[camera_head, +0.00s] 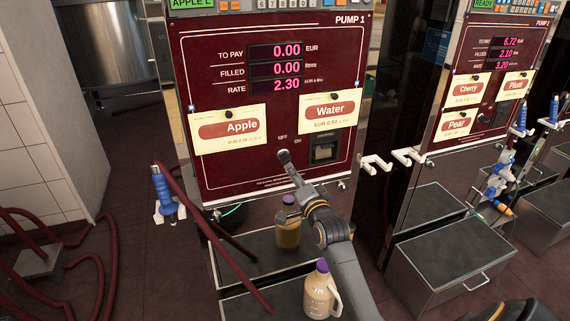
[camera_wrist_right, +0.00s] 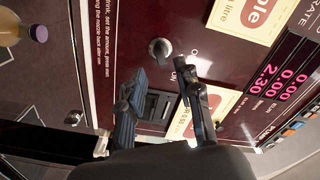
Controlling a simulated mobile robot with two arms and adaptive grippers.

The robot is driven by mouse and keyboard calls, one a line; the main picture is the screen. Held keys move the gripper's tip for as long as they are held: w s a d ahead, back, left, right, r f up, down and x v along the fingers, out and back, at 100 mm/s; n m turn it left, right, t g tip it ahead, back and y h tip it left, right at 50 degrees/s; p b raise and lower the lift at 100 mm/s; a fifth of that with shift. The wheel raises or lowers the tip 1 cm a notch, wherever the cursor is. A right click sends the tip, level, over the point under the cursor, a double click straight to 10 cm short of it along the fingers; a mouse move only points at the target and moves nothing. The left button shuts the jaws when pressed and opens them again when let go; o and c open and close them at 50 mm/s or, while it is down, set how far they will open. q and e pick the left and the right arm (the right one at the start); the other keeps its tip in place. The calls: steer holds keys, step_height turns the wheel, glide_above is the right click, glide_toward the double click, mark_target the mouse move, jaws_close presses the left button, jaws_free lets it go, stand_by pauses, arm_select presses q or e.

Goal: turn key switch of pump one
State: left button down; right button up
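Pump one's dark red panel (camera_head: 225,170) is in the middle of the head view. Its small grey key switch (camera_head: 284,155) sits below the OFF and ON labels. In the right wrist view the key switch (camera_wrist_right: 159,50) is a round metal knob, just beyond and between my fingertips. My right gripper (camera_wrist_right: 164,72) is open and empty, its two dark fingers spread apart. In the head view my right gripper (camera_head: 291,168) reaches up from below, close to the switch, and partly overlaps the panel; contact cannot be told there. My left gripper is not in view.
Apple (camera_head: 227,129) and Water (camera_head: 330,111) cards flank the switch above; a dark slot unit (camera_head: 323,148) sits right of it. An amber bottle (camera_head: 288,232) and a beige jug (camera_head: 318,295) stand below. A blue nozzle (camera_head: 163,190) hangs left. Pump two (camera_head: 500,40) stands right.

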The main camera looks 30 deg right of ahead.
mark_target(287, 160)
steer(key=x, duration=0.7)
jaws_close()
